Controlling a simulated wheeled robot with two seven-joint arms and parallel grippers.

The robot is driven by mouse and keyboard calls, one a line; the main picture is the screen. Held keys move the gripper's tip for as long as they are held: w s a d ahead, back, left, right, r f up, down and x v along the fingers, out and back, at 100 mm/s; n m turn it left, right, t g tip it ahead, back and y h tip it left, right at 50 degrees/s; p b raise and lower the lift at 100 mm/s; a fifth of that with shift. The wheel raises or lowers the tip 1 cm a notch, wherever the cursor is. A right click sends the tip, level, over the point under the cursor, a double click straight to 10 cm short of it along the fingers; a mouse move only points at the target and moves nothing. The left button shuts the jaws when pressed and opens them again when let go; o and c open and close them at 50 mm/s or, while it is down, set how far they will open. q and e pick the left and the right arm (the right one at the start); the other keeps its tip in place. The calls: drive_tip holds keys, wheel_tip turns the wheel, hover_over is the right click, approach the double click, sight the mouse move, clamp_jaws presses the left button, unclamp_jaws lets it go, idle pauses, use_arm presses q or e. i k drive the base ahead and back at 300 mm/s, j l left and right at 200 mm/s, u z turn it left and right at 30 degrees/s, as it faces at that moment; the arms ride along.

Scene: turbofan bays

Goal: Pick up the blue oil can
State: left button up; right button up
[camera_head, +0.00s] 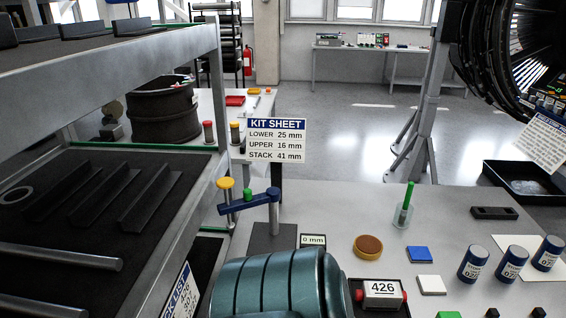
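Three small dark blue cylindrical cans with white labels stand at the right of the grey table: a left one (473,263), a middle one (511,263) and a right one (547,253). They are upright and apart from each other. Their labels are too small to read fully, so I cannot tell whether any is the blue oil can. The right can stands at a white sheet (505,242). Neither of my grippers is in view.
A large teal ribbed body (268,286) fills the bottom middle, close to the camera. Near it are a counter box (383,293) reading 426 and a blue-armed stand (274,212). A metal rack (190,215) blocks the left. A black tray (525,180) lies beyond the table.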

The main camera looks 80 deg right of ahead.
sight(475, 259)
drive_tip(key=z, duration=0.85)
drive_tip(key=k+z, duration=0.2)
drive_tip(key=z, duration=0.3)
drive_tip(key=k+z, duration=0.2)
drive_tip(key=z, duration=0.3)
drive_tip(key=k+l+z, duration=0.15)
drive_tip(key=z, duration=0.35)
drive_tip(key=k+l+z, duration=0.3)
drive_tip(key=l, duration=0.35)
drive_tip(key=k+l+z, duration=0.35)
drive_tip(key=l, duration=0.4)
drive_tip(key=k+l, duration=0.35)
drive_tip(key=l, duration=0.2)
